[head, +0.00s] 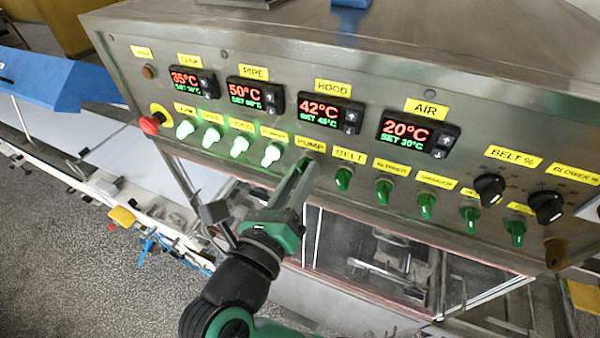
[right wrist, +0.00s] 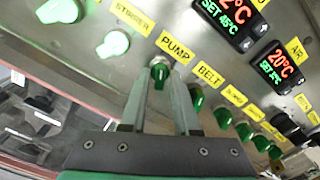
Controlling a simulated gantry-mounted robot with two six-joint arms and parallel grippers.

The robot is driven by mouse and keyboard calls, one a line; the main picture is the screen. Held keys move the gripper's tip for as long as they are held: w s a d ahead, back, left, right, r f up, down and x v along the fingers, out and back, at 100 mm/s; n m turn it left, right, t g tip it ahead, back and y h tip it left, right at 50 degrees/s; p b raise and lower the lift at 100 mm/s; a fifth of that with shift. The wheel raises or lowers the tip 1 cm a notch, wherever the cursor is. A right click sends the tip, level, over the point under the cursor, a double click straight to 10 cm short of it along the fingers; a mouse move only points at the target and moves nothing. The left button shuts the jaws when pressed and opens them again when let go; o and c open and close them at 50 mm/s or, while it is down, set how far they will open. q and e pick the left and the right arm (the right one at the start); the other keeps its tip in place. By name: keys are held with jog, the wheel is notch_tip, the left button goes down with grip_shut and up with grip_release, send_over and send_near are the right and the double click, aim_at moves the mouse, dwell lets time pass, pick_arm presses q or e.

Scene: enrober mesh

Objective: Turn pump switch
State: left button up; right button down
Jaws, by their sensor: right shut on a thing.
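The pump switch (right wrist: 159,72) is a green knob under the yellow PUMP label (right wrist: 175,48), seen between my fingers in the right wrist view. My right gripper (right wrist: 160,84) is shut on this knob, a finger on each side. The knob is not lit, unlike the glowing switches to its left. In the head view my right gripper (head: 307,168) reaches up to the panel just below the PUMP label (head: 311,144) and mostly hides the knob. My left gripper is not in view.
Lit switches, such as the stirrer switch (head: 271,154), stand left of it. The unlit belt switch (head: 343,179) is close on the right, with several more green knobs beyond. A red emergency button (head: 151,124) is at the far left. Two black dials include the belt dial (head: 489,190).

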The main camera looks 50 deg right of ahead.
jog(key=c, duration=0.9)
grip_release()
jog(key=shift+a, duration=0.1)
jog(key=b+v, duration=0.3)
jog(key=v, duration=0.8)
jog(key=shift+s+a, duration=0.1)
jog(key=shift+a, duration=0.1)
